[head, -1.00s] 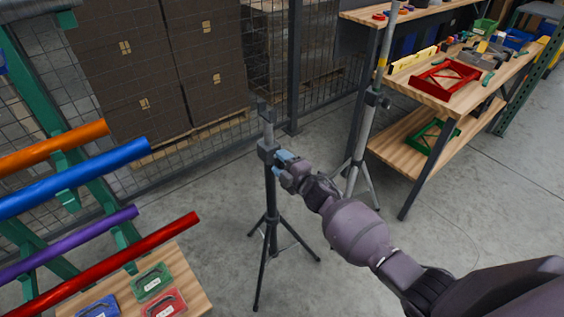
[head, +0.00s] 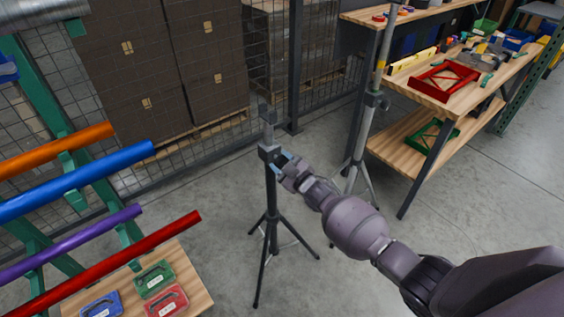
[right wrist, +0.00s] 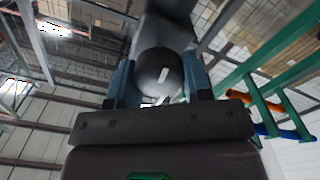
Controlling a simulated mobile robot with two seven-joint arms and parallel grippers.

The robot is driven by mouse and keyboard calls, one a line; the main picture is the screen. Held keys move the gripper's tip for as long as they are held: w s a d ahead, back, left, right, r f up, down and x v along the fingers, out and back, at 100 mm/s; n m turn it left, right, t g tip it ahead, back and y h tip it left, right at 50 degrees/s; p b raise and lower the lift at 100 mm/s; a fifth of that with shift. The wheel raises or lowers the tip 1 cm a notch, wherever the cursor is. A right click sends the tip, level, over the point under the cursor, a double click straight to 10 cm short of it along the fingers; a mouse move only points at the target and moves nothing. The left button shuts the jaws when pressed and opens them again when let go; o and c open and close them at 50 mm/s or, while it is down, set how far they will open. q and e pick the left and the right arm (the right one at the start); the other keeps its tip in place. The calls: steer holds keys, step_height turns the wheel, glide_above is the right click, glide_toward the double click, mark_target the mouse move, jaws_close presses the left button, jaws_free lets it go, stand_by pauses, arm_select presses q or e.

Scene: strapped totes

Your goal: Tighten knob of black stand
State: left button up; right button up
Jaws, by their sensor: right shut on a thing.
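The black stand (head: 272,205) stands upright on its tripod legs near the middle of the head view. Its collar (head: 267,153) sits at the top of the black post, with a short grey tube (head: 268,130) above. My right gripper (head: 281,161) reaches in from the right at the collar. In the right wrist view, the round dark knob (right wrist: 160,74) with a small pale mark lies between the two blue fingers of my right gripper (right wrist: 160,88), which are shut on it. In the head view the knob is mostly hidden by the fingers. My left gripper is not in view.
A grey stand (head: 362,140) stands close behind my right arm. A wooden workbench (head: 412,90) with a red frame (head: 446,79) is at the right. Coloured tubes (head: 100,178) stick out from a green rack at the left. Bare floor (head: 330,285) lies around the tripod.

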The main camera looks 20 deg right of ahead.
stand_by(0.3)
steer(key=o, duration=0.9)
steer(key=shift+s, duration=0.15)
steer(key=p+v, duration=0.1)
steer(key=v, duration=0.9)
steer(key=shift+s+d, duration=0.15)
steer(key=shift+s, duration=0.15)
